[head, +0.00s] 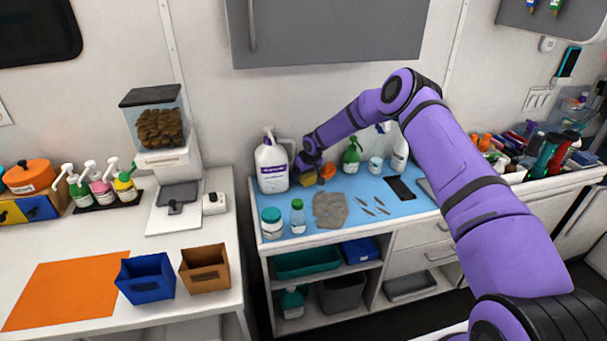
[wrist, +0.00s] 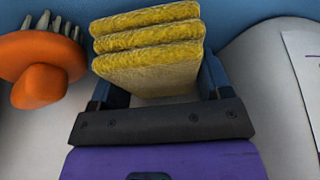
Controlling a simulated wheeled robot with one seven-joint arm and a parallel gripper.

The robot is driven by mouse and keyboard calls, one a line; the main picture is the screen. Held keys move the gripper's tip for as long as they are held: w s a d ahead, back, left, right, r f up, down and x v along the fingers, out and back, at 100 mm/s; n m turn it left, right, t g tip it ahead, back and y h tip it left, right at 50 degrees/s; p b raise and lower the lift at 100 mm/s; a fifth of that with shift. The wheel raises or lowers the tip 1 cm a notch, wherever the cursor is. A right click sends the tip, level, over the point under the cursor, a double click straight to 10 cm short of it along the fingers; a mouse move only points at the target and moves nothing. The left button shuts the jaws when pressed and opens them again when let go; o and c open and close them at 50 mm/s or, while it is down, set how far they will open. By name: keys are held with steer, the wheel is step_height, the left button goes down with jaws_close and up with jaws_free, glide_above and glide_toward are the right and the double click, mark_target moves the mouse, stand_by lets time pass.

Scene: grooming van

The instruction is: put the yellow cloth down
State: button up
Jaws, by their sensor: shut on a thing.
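The yellow cloth (wrist: 148,55) is a folded stack of layers between my gripper's fingers in the wrist view. My gripper (wrist: 155,88) is shut on it. In the head view my gripper (head: 312,168) is at the back of the blue mat (head: 270,208), just right of a big white jug (head: 271,165). Only a bit of the yellow cloth (head: 306,179) shows there, low beside the gripper. I cannot tell whether the cloth touches the mat.
An orange brush-like tool (wrist: 40,65) lies close to the left of the gripper in the wrist view. A green spray bottle (head: 351,157) stands to the right. A grey cloth (head: 330,210) and several small dark tools lie nearer the front. The mat's middle looks clear.

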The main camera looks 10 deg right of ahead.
steer(key=shift+w+a+f, duration=0.1)
steer(key=shift+w+f, duration=0.15)
steer(key=o, duration=1)
steer(key=shift+f, duration=0.1)
steer(key=v, duration=1.2)
steer(key=shift+s, duration=0.1)
